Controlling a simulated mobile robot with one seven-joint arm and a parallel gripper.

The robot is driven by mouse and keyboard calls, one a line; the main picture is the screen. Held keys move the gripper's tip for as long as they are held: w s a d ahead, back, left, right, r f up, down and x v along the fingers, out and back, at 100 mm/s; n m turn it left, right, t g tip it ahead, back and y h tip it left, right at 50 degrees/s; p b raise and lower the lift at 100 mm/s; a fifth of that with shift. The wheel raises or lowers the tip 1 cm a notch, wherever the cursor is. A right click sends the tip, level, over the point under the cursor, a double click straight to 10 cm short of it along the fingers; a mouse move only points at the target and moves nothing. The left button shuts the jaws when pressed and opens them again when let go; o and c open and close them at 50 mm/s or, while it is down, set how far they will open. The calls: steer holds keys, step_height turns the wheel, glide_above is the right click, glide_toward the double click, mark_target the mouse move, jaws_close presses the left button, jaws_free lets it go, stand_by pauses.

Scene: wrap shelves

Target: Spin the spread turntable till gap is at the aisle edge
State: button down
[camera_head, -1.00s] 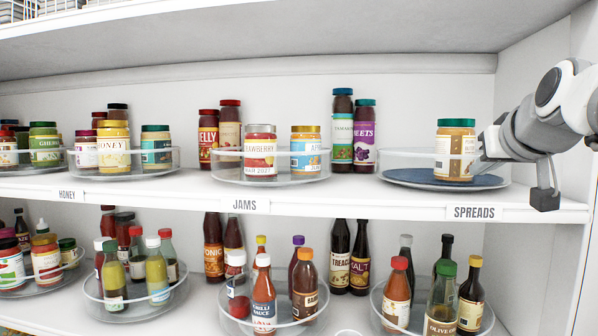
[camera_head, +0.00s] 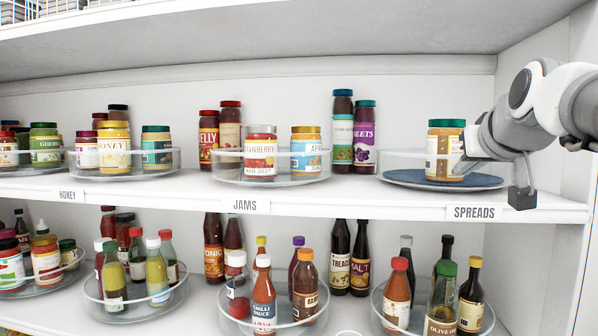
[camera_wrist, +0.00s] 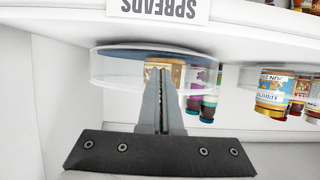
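The spreads turntable (camera_head: 405,178) has a dark blue base and a clear raised rim, and stands at the right end of the middle shelf above the SPREADS label (camera_head: 474,212). In the wrist view, which is upside down, my fingers (camera_wrist: 162,76) are together in front of the clear rim (camera_wrist: 112,70); contact is hard to tell. Part of the jar shows behind them.
The jams turntable (camera_head: 227,172) stands to the left with jars on it. Tall jars (camera_head: 364,140) stand at the back between the two. The right side wall is close to my arm. Bottles fill turntables on the shelf below.

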mark_target(433, 169)
steer(key=shift+w+a, duration=0.2)
steer(key=shift+a, duration=0.35)
steer(key=shift+w+a, duration=0.15)
steer(key=shift+a, duration=0.4)
steer(key=shift+w+a+r, duration=0.1)
steer(key=shift+w+a, duration=0.55)
steer(key=shift+a, duration=0.25)
